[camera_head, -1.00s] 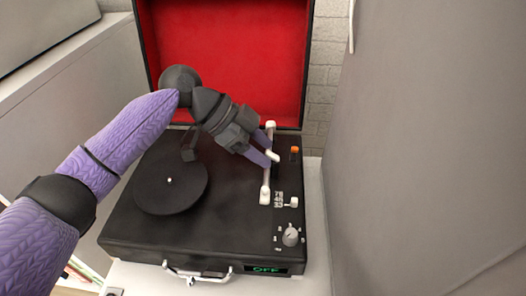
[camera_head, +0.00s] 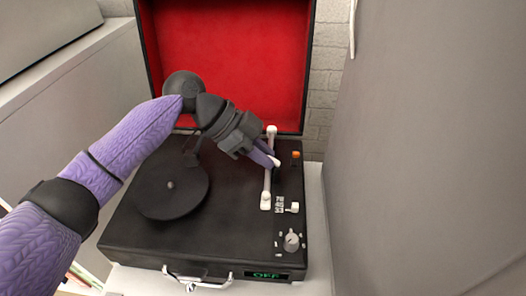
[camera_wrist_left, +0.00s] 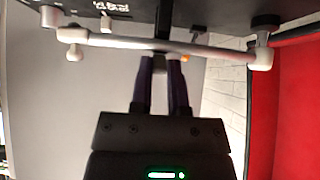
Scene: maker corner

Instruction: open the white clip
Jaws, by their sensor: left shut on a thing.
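The white clip (camera_head: 276,162) is a small pale piece at the middle of the white tonearm (camera_head: 267,184), on the right side of the black record player (camera_head: 230,222). My left gripper (camera_head: 272,160) reaches in from the upper left, and its purple fingers are closed together on the clip. In the left wrist view, the two fingers (camera_wrist_left: 162,72) run up close together to the tonearm (camera_wrist_left: 120,41), with the clip mostly hidden between their tips. I cannot tell whether the clip is open or closed. My right gripper is not in view.
The black platter (camera_head: 172,188) lies left of the tonearm. An orange light (camera_head: 296,154), a small white switch (camera_head: 294,207) and a knob (camera_head: 292,241) sit to its right. The display (camera_head: 268,275) reads OFF. The red-lined lid (camera_head: 235,60) stands open behind; a grey wall (camera_head: 430,150) rises at right.

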